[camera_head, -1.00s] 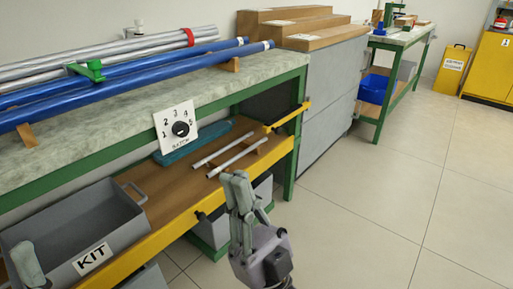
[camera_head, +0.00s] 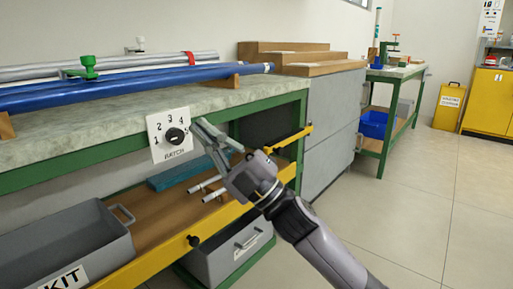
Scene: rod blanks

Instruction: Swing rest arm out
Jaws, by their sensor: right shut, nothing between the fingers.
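A short yellow bar (camera_head: 289,139), which I take to be the rest arm, is at the right end of the bench, across the green leg. It runs slantwise and has dark fittings near its ends. My right gripper (camera_head: 208,132) is shut and empty. Its fingertips point up and left, beside the right edge of the white batch dial, left of the yellow bar and apart from it in the picture. Whether the fingertips touch the dial plate, I cannot tell. My right wrist hides part of the lower shelf and rods. My left gripper is out of view.
The dial plate (camera_head: 159,147) hangs at the bench front. Blue pipes (camera_head: 130,86) lie on the benchtop (camera_head: 60,136). Below are a grey KIT bin (camera_head: 70,234), a yellow shelf rail (camera_head: 165,256) and two pale rods (camera_head: 205,184). Open floor (camera_head: 410,205) lies right.

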